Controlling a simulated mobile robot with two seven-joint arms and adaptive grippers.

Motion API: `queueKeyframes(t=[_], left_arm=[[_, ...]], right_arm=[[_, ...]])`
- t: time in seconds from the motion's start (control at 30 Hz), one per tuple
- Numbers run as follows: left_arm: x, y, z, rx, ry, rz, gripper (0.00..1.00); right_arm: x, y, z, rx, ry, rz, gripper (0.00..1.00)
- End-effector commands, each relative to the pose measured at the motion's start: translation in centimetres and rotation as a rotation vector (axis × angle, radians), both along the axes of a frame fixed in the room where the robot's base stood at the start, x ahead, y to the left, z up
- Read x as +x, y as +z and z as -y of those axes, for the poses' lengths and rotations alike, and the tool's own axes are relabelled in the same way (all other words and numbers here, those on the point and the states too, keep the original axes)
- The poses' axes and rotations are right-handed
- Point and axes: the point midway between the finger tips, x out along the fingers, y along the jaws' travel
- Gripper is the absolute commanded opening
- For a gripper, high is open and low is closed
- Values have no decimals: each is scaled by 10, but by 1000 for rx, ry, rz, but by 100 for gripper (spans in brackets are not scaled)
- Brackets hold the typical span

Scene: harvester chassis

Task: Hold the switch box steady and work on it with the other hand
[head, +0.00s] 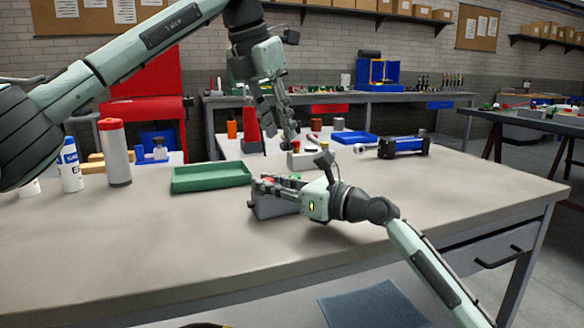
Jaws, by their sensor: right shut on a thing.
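A grey switch box (270,208) sits on the near workbench, with a small red part showing at its top. My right gripper (268,188) reaches in from the right and is shut on this box, its fingers across the upper part and hiding much of it. My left gripper (283,138) hangs fingers down above and behind the box, apart from it. Its fingers overlap in this view, so I cannot tell how far they are spread. A light box with a yellow and a red button (301,159) stands just behind, below the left fingertips.
A green tray (211,177) lies left of the box. A grey cylinder with a red cap (115,152) and a white bottle (70,165) stand further left. The bench front is clear.

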Motion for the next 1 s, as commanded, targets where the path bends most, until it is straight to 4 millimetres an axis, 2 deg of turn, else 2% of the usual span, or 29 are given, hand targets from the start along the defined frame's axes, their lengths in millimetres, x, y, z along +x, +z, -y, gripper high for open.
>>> queueKeyframes(t=[0.3,0.5,0.7,0.97,1.0], left_arm=[[17,-60,17,2,1,-4,30],[26,-87,25,1,2,-3,30],[29,-98,27,1,3,-2,30],[30,-99,28,1,3,-2,30],[30,-99,28,1,3,-2,26]], right_arm=[[0,0,0,0,0,0,0],[0,0,0,0,0,0,0],[0,0,0,0,0,0,0],[0,0,0,0,0,0,0],[0,0,0,0,0,0,0]])
